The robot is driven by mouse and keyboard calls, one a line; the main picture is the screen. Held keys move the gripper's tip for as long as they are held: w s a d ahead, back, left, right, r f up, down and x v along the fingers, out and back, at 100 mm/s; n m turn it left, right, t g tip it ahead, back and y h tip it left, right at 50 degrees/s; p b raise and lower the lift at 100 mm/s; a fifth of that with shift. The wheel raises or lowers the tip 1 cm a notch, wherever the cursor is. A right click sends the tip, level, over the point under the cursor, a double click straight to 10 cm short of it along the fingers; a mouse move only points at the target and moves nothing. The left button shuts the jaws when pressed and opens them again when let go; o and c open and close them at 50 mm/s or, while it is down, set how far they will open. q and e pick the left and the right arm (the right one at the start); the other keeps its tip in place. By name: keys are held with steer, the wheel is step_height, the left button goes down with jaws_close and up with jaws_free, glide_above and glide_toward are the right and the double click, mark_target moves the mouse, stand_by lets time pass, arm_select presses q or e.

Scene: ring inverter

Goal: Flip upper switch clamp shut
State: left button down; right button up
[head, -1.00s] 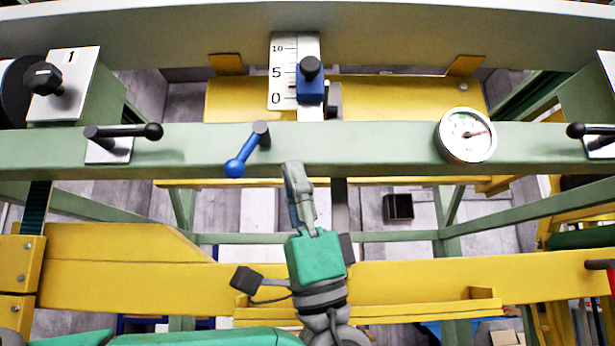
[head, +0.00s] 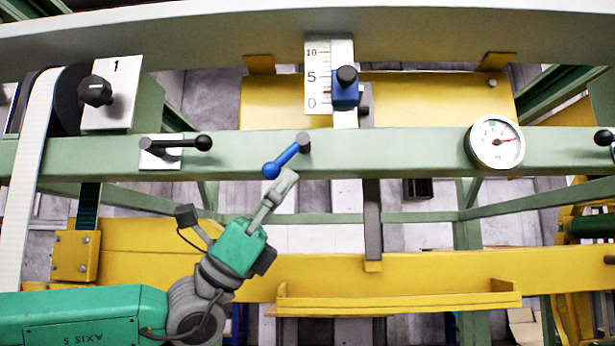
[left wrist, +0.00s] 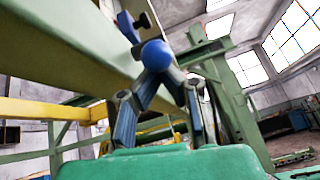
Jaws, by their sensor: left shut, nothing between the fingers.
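The blue lever (head: 287,156) sits on the green crossbeam (head: 380,148). It slants down and left from its grey pivot to a round blue knob. My left gripper (head: 289,176) is shut and empty, its fingertips just below and right of the knob in the head view. In the left wrist view the blue knob (left wrist: 156,55) shows at the tips of my left gripper (left wrist: 168,78); I cannot tell whether they touch. Above the beam, a blue slider (head: 345,94) with a black knob sits by a 0–10 scale (head: 317,78). My right gripper is not in view.
A black-handled lever (head: 176,144) stands on the beam at left, and a round gauge (head: 495,142) at right. A box marked 1 (head: 118,85) with a black knob is at upper left. A yellow beam (head: 420,268) runs below.

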mark_target(265, 169)
arm_select(q)
steer(key=a+y+p, duration=0.1)
steer(key=a+r+y+p, duration=0.1)
steer(key=shift+a+r+t+y+p, duration=0.2)
steer(key=shift+a+t+y+p, duration=0.1)
steer(key=shift+a, duration=0.1)
steer(key=shift+y+p, duration=0.3)
steer(key=shift+y, duration=0.1)
steer(key=shift+d+r+n+y, duration=0.15)
steer(key=shift+d+n+y, duration=0.05)
steer(key=shift+n+y, duration=0.1)
steer(key=shift+d+r+p, duration=0.1)
steer(key=shift+d+p, duration=0.35)
steer(key=shift+p, duration=0.15)
steer(key=shift+a, duration=0.7)
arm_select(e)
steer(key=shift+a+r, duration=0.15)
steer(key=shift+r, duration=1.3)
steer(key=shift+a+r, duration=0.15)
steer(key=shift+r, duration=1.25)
arm_select(q)
steer(key=shift+d, duration=0.1)
